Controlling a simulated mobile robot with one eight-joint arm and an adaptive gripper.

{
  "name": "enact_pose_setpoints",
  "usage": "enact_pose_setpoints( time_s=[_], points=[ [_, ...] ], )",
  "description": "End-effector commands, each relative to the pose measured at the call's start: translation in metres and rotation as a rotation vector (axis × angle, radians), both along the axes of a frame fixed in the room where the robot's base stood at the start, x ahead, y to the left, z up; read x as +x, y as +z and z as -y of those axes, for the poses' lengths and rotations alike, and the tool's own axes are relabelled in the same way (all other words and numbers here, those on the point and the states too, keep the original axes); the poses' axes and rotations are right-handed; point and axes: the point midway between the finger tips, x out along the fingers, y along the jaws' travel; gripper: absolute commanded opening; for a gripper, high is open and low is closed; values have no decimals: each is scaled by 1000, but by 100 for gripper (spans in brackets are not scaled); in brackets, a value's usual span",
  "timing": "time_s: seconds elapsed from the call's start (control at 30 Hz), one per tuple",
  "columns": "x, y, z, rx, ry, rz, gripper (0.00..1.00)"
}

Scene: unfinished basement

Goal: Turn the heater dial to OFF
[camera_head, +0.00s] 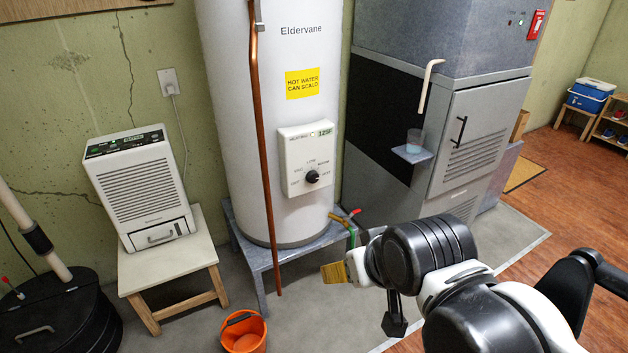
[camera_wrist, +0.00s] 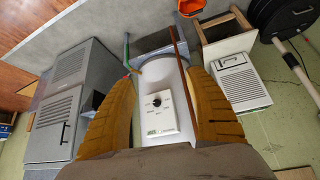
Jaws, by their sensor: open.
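The heater dial (camera_head: 312,177) is a black round knob on a white control panel (camera_head: 296,150). The panel is on the front of the tall white water heater (camera_head: 228,110). A small lit display reading about 125F is above the dial. The printed settings around the knob and its pointer are too small to read surely. My gripper (camera_head: 333,273) is open and empty, below and right of the panel, apart from it. In the wrist view, upside down, the dial (camera_wrist: 157,101) shows between the two yellow-brown fingers (camera_wrist: 162,82), with nothing held.
A copper pipe (camera_head: 263,150) runs down the heater's front, left of the panel. A valve with a green hose (camera_head: 351,236) is near my gripper. A grey furnace (camera_head: 480,130) with a small shelf is at right. A dehumidifier (camera_head: 143,190) and an orange bucket (camera_head: 243,333) are at left.

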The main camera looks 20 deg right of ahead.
Motion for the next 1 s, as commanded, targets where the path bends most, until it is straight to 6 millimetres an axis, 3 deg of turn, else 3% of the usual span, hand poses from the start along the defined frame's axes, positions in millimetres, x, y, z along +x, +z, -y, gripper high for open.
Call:
enact_pose_setpoints(
  time_s=[0.17, 0.4, 0.57, 0.8, 1.0],
  points=[
    [40, 13, -12, 165, -106, 27, 63],
    [153, 29, -32, 635, -402, 74, 63],
    [229, 26, -32, 966, -600, 82, 63],
    [330, -6, -8, 1473, -885, 53, 63],
    [390, -57, 30, 1910, -1099, -13, 63]
  ],
)
